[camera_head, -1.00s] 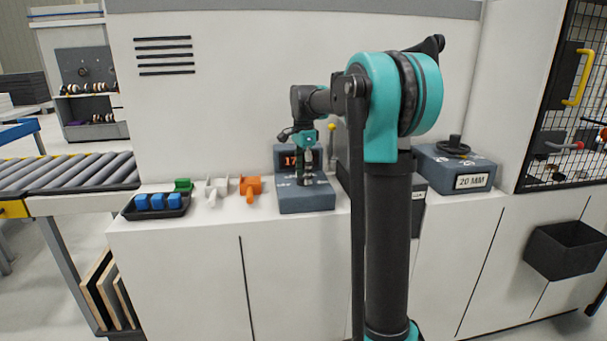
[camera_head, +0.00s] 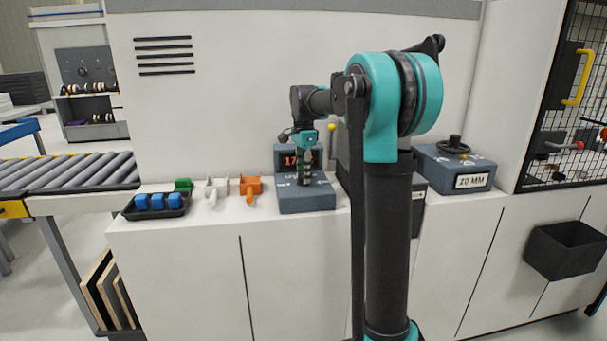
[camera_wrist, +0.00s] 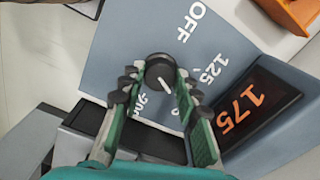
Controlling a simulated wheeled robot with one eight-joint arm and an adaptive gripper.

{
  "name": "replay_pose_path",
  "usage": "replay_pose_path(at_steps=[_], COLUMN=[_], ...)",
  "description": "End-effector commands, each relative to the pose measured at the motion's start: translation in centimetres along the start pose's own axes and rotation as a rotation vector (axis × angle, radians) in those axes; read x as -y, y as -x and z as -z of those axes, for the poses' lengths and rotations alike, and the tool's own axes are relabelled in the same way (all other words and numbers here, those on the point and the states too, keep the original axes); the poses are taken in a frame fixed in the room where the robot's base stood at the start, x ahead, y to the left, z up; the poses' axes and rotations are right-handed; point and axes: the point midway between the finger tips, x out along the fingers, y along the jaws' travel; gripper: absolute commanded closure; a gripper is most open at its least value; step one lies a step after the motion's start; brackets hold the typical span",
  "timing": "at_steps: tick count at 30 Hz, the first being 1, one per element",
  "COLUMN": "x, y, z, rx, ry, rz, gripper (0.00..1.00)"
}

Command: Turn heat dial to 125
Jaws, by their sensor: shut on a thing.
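The heat dial (camera_wrist: 160,70) is a round black knob with a white pointer line, on a blue-grey control box (camera_head: 307,203). In the wrist view, the labels OFF, 125 and a partly covered 200 surround it. Its pointer slants down and right, toward a label mostly hidden by a finger. The orange display (camera_wrist: 245,108) reads 175. My gripper (camera_wrist: 158,82) is shut on the dial, with one finger on each side of it. In the head view, my gripper (camera_head: 304,180) stands over the box and hides the dial and part of the display.
Orange (camera_head: 250,188), white (camera_head: 216,190) and green (camera_head: 183,185) parts lie left of the box. A dark tray (camera_head: 156,212) holds blue blocks. A second control box (camera_head: 436,178), marked 20 MM, stands right of my arm. The counter front edge is clear.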

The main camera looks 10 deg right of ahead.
Motion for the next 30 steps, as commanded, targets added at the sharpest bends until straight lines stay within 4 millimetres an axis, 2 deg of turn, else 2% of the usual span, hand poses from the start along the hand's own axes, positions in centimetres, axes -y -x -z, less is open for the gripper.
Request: replay_pose_path(at_steps=[8, 30], x=[0.01, 0.02], y=[0.02, 0.02], z=[0.00, 0.01], rx=[0.000, 0.000], ry=[0.183, 0.828], rz=[0.000, 0.000], gripper=[0.97, 0.97])
